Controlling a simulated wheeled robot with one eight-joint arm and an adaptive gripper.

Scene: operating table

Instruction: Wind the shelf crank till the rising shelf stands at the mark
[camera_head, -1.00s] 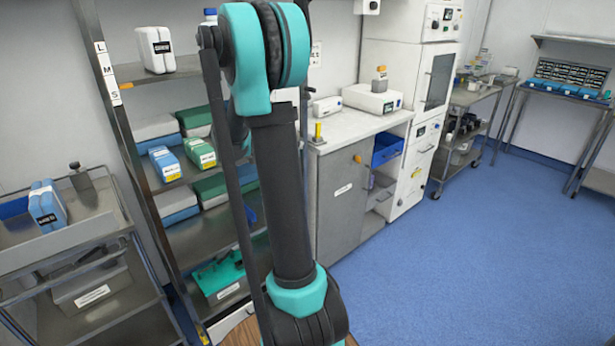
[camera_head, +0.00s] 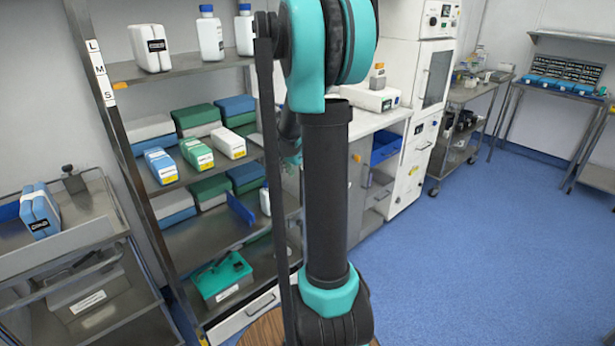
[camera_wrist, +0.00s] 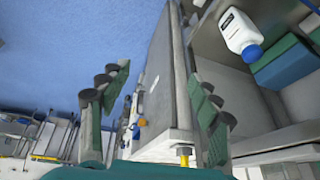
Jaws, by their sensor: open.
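My gripper is open and empty; its two fingers frame a gap (camera_wrist: 157,88) in the wrist view. In the head view my arm hides most of it. A grey cabinet (camera_wrist: 160,75) shows between and beyond the fingers. An orange knob (camera_head: 357,158) on the cabinet front may be the crank; I cannot tell for sure. Right of it is an open bay with a blue bin (camera_head: 386,148). I cannot tell which shelf rises. A strip with L, M and S (camera_head: 101,75) is on the rack's left post; I see no other clear mark.
A metal rack (camera_head: 205,235) holds bottles, boxes and a teal case (camera_head: 222,278). A cart (camera_head: 95,205) stands at left. A yellow post (camera_wrist: 184,155) and a white bottle (camera_wrist: 238,30) show close to my right finger. The blue floor (camera_head: 470,260) is clear at right.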

